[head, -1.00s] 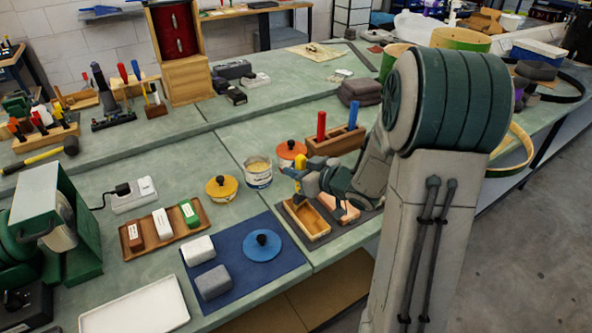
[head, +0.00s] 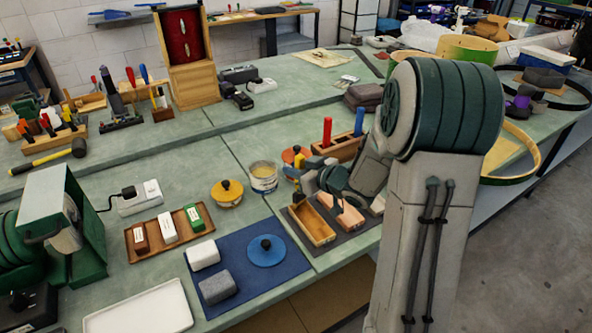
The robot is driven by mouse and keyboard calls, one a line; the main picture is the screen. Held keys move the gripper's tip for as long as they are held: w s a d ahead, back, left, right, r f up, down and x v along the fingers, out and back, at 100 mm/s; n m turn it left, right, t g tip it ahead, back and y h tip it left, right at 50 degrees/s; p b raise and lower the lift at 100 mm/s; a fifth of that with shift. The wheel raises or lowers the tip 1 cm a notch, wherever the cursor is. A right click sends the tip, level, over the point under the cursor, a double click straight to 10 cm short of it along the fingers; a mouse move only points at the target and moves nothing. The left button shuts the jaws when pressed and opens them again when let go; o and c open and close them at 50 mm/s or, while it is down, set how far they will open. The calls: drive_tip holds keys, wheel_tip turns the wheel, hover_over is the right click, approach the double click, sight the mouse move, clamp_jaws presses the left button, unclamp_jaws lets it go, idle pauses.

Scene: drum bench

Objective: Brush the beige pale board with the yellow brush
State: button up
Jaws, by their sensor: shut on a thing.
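My gripper (head: 322,183) is shut on the yellow brush (head: 313,162). My gripper is above the far part of these boards. I cannot tell whether the brush touches either one.
A wooden holder (head: 338,148) with red and blue handles is beyond my gripper. A blue mat (head: 235,292) with two blocks and a blue disc lies left.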

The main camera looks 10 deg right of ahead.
drive_tip(key=shift+r+p, duration=2.6)
drive_tip(key=shift+r, duration=0.35)
